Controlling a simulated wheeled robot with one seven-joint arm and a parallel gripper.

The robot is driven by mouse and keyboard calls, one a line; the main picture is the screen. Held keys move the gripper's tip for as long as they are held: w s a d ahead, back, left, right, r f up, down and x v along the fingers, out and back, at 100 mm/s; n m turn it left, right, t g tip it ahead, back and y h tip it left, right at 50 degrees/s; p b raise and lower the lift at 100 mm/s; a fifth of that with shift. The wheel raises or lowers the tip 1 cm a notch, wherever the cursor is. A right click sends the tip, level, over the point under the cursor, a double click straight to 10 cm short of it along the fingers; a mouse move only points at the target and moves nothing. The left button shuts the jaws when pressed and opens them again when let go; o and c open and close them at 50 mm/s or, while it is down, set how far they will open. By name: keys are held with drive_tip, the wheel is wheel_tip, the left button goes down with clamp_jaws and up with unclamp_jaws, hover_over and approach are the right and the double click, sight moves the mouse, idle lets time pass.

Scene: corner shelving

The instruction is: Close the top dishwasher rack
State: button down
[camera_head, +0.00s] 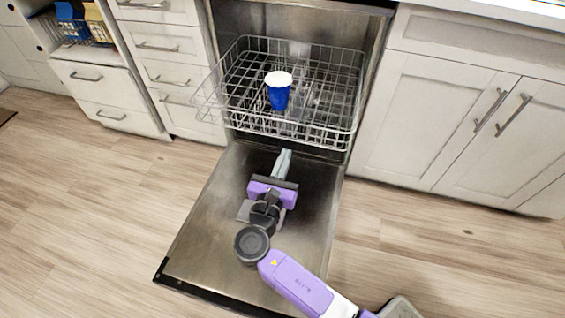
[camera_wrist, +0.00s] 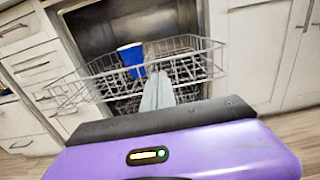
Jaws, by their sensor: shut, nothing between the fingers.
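The top dishwasher rack (camera_head: 340,135) is a silver wire basket, pulled out of the dishwasher over the lowered door. It also shows in the wrist view (camera_wrist: 215,62). A blue cup with a white top (camera_head: 278,92) stands in the rack, and it shows in the wrist view too (camera_wrist: 133,62). My gripper (camera_head: 285,154) is shut and empty. Its fingertips are close to the rack's front edge in the head view, above the open door. In the wrist view the shut fingers (camera_wrist: 157,85) overlap the rack's front; I cannot tell whether they touch it.
The dishwasher door (camera_head: 200,250) lies open and low, under my arm. White drawers (camera_head: 160,50) stand to the left and a white cabinet (camera_head: 430,110) with two handles to the right. A wire basket (camera_head: 85,35) sits at the upper left. The wood floor (camera_head: 450,260) is clear at right.

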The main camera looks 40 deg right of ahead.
sight(297, 124)
drive_tip(key=b+x, duration=0.2)
drive_tip(key=x, duration=0.7)
drive_tip(key=shift+f+b, duration=0.15)
drive_tip(key=shift+b, duration=0.2)
drive_tip(key=shift+w+d, duration=0.35)
drive_tip(key=shift+d, duration=0.1)
